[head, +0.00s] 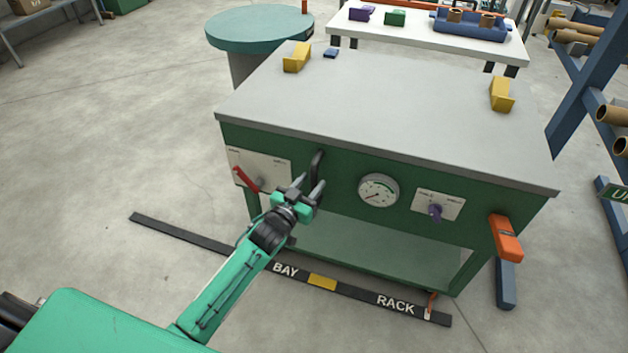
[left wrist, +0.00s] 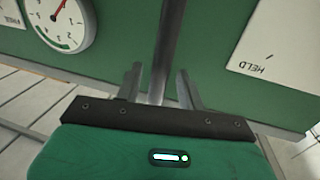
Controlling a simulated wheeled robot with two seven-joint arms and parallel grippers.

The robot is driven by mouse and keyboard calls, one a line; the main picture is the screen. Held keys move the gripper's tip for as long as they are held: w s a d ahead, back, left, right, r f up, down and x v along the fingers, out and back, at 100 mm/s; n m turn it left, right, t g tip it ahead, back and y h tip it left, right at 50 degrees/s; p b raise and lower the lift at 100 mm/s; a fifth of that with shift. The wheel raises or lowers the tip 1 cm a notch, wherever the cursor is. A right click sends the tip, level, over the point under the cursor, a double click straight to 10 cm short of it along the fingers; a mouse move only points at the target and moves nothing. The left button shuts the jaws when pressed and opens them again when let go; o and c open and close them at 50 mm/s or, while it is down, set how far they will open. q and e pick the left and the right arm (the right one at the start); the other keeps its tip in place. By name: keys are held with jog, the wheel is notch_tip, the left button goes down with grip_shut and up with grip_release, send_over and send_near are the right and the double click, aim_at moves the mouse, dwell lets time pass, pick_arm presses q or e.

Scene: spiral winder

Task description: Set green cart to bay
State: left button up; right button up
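The green cart (head: 400,225) has a grey top and stands in the middle of the head view. A dark upright handle (head: 317,163) is on its front panel. My left gripper (head: 309,184) is at this handle. In the left wrist view the handle (left wrist: 166,45) rises between the two spread fingers (left wrist: 160,85), with gaps on both sides. A dark floor strip (head: 215,251) is lettered BAY on the left and RACK on the right, with a yellow mark (head: 322,282) between. A small orange-and-white pointer (head: 430,306) hangs near the RACK end. My right gripper is out of view.
The cart's front carries a red lever (head: 244,178), a dial gauge (head: 378,190), a purple knob (head: 436,212) and an orange block (head: 506,238). A round teal table (head: 259,24) and a white table (head: 420,38) stand behind. A blue rack is at right. Floor at left is clear.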

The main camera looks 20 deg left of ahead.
pick_arm(q)
jog(key=shift+x, duration=1.15)
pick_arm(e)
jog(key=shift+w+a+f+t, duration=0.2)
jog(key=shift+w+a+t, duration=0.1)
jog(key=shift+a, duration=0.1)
pick_arm(q)
jog(key=shift+c, duration=0.2)
grip_shut()
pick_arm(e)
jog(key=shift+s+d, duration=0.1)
